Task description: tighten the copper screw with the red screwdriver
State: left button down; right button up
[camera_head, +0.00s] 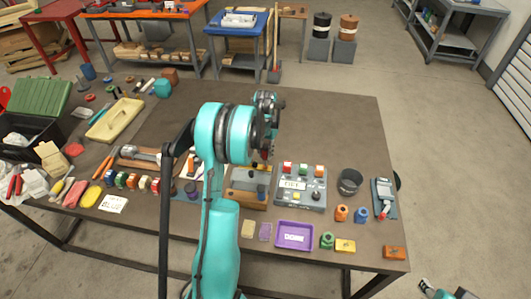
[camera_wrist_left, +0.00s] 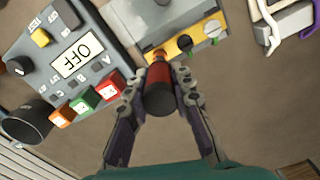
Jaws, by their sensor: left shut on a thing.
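My left gripper (camera_head: 266,143) is over the middle of the table, partly hidden behind its own wrist in the head view. In the left wrist view its two fingers (camera_wrist_left: 159,92) are shut on the red screwdriver (camera_wrist_left: 158,73), whose dark butt end faces the camera. The screwdriver stands over one end of the yellow strip (camera_wrist_left: 198,40) on a grey block (camera_wrist_left: 180,18). A dark screw (camera_wrist_left: 185,42) and a silver screw (camera_wrist_left: 212,29) show on the strip.
A grey control box (camera_head: 303,186) with coloured buttons and an OFF display stands beside the block. A dark cup (camera_head: 350,182) is to its right. A purple tray (camera_head: 294,236) and small coloured blocks lie in front. The table's right rear part is clear.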

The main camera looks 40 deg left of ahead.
aim_at(265, 146)
pick_arm(q)
jog(key=shift+m, duration=0.7)
jog(key=m, duration=0.3)
jog(key=shift+m+b, duration=0.3)
jog(key=shift+m, duration=0.3)
jog(key=m, duration=0.3)
jog(key=shift+m, duration=0.4)
jog(key=shift+r+p, duration=1.35)
jog(key=shift+r, duration=1.15)
